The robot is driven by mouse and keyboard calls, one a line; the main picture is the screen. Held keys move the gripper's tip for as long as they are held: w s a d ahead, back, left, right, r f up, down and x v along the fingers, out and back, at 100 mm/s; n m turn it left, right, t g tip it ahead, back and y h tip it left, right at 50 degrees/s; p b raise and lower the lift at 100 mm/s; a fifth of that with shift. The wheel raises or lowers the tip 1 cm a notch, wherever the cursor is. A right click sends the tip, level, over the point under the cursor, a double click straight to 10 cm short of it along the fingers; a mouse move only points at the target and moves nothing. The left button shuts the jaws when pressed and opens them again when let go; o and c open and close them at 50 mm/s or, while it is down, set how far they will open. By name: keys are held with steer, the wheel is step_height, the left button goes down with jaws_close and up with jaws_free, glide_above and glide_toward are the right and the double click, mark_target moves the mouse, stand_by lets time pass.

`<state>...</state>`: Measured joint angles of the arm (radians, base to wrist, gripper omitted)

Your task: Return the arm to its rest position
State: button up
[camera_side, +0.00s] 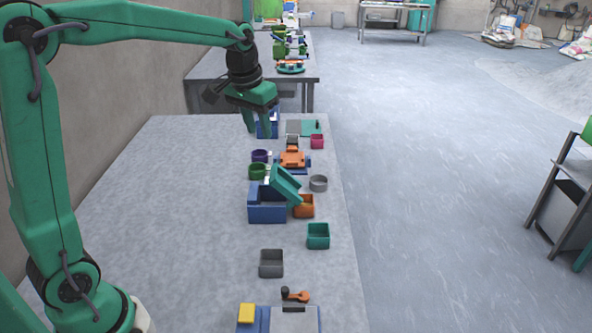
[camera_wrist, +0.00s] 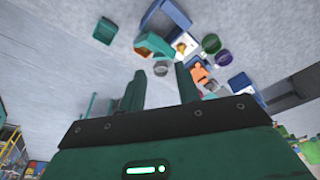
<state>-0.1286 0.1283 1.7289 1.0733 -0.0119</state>
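My gripper (camera_side: 258,124) is at the far end of the grey table in the side view, with its green fingers pointing down. A blue container (camera_side: 267,128) stands right by the fingers; whether they touch cannot be told. In the wrist view my gripper's two fingers (camera_wrist: 161,88) stand apart with bare grey surface between their tips, and nothing shows held. My green arm reaches from the left foreground over the table's left side.
The grey table (camera_side: 170,210) is clear on its left. A wall runs along the left.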

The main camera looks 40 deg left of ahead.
steer(key=s+d+t, duration=0.1)
steer(key=s+d, duration=0.2)
steer(key=s, duration=0.8)
steer(key=s+d+f+m+t, duration=0.1)
steer(key=s+d+t, duration=0.1)
steer(key=s, duration=0.9)
steer(key=shift+d+m, duration=0.3)
steer(key=shift+d, duration=0.1)
stand_by(1.0)
